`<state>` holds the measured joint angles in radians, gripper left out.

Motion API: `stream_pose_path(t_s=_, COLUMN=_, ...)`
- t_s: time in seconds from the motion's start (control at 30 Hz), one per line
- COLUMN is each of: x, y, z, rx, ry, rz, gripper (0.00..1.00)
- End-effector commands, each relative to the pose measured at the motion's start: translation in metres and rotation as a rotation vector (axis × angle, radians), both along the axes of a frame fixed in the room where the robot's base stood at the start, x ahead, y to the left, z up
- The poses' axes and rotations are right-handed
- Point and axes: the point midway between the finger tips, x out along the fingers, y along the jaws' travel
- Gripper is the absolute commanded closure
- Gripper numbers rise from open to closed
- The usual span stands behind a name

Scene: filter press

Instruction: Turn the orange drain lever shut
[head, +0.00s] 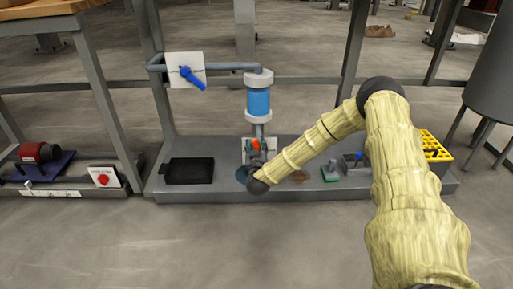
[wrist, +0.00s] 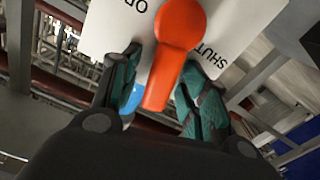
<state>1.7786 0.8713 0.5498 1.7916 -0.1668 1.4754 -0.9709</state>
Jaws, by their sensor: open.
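The orange drain lever (wrist: 172,50) is large in the wrist view, on a white plate (wrist: 115,28) with partly visible lettering, "OP" to the left and "SHUT" to the right. The lever's handle points down toward my gripper (wrist: 160,100), tilted slightly left. My gripper is open, with one teal-padded finger on each side of the handle. I cannot tell whether either finger touches it. In the head view the lever (head: 256,143) shows as a small orange spot below the blue filter housing (head: 258,101), with my gripper (head: 254,160) right at it.
A blue lever (head: 190,76) sits on a white plate at upper left. A black tray (head: 190,170) lies on the grey base left of my gripper. A green-based block (head: 330,172) and a yellow crate (head: 433,147) stand to the right. The floor in front is clear.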

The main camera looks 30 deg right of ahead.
Motion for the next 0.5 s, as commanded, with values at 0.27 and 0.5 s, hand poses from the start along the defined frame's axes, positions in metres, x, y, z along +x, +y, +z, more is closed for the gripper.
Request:
stream_pose_path(t_s=0.27, x=-0.0002, y=0.0000, z=0.0001, rx=0.000, ry=0.000, rz=0.000, gripper=0.86)
stream_pose_path(t_s=0.5, x=-0.0004, y=0.0001, z=0.0002, rx=0.000, ry=0.000, rz=0.000, gripper=1.00)
